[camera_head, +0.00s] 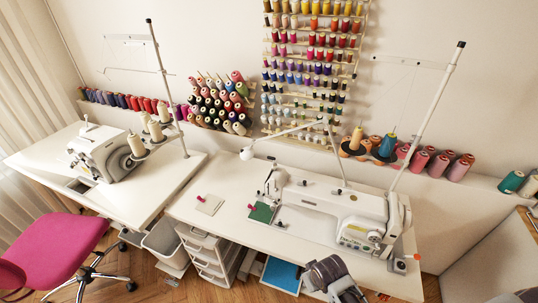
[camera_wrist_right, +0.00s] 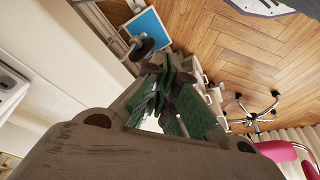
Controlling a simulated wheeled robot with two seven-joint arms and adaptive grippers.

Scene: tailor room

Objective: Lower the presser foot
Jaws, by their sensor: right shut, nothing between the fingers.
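The white sewing machine (camera_head: 345,205) stands on the right-hand table in the head view. Its needle end is at its left, over a green cloth piece (camera_head: 262,213). The presser foot is too small there to make out its height. My right gripper (camera_wrist_right: 165,95) shows in the right wrist view, its green-padded fingers together with nothing between them. It is apart from the machine's needle end, which this view does not show. A grey and dark part of my arm (camera_head: 328,275) shows at the bottom of the head view, in front of the table. My left gripper is not in view.
A second sewing machine (camera_head: 105,152) stands on the left table. Thread cones and a spool rack (camera_head: 310,65) line the wall. A white drawer unit (camera_head: 208,255), a blue-topped box (camera_head: 281,274) and a pink chair (camera_head: 65,250) stand below. The right table's left part is mostly clear.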

